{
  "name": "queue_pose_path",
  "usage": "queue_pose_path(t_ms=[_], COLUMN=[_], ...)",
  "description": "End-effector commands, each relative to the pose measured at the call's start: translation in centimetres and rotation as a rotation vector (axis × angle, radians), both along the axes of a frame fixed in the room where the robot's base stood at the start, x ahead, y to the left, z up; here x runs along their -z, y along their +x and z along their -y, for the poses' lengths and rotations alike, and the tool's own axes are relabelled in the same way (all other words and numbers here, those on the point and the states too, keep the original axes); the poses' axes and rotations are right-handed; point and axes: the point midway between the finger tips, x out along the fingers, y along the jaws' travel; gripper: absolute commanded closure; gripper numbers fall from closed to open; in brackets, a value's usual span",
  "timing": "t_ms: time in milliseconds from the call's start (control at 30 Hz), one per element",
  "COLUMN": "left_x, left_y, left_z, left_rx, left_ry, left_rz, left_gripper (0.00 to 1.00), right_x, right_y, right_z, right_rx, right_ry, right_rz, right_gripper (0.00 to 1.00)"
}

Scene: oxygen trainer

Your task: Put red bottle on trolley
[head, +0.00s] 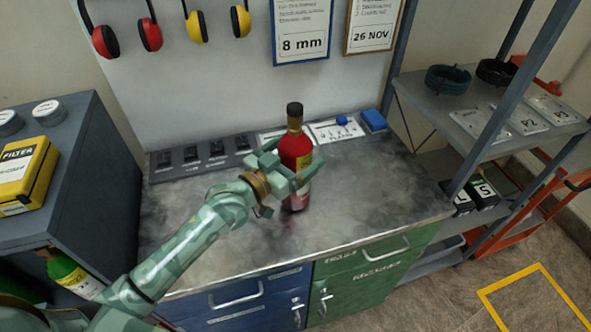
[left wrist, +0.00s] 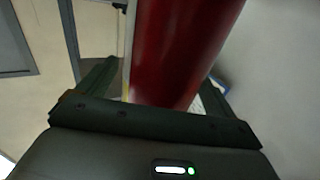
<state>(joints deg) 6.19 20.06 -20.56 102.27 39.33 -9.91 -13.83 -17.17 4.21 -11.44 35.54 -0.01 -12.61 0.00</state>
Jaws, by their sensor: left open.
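The red bottle (head: 296,150) with a dark cap and a yellow label stands upright on the grey metal top of the workbench (head: 370,190). My left gripper (head: 284,172) is at the bottle, with its fingers on either side of the body. In the left wrist view the red bottle (left wrist: 180,50) fills the space between the two open fingers (left wrist: 160,90). I cannot tell whether either finger touches it. My right gripper is not in view. I cannot make out a trolley for certain; an orange-red frame (head: 510,225) shows at the right, behind the shelf rack.
A grey shelf rack (head: 490,105) with coiled hoses and labelled plates stands at the right. A dark cabinet at the left carries a yellow filter box (head: 25,175). A green bottle (head: 72,272) sits below. Yellow floor marking (head: 535,270) lies at the lower right.

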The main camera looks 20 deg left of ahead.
Motion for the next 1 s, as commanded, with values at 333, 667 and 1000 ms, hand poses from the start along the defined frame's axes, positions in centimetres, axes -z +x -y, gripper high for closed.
queue_pose_path(t_ms=[333, 667, 1000], left_x=[0.0, -0.3, -2.2], left_y=[0.0, 0.0, 0.0], left_z=[0.0, -0.1, 0.0], left_rx=[0.0, -0.001, -0.001], left_ry=[0.0, -0.004, -0.005], left_rz=[-0.001, 0.007, 0.01], left_gripper=[0.61, 1.0, 1.0], right_x=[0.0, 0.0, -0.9], right_y=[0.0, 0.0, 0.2], right_z=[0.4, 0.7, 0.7], right_rx=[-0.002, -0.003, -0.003], right_ry=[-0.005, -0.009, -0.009], right_rz=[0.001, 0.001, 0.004], right_gripper=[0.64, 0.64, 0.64])
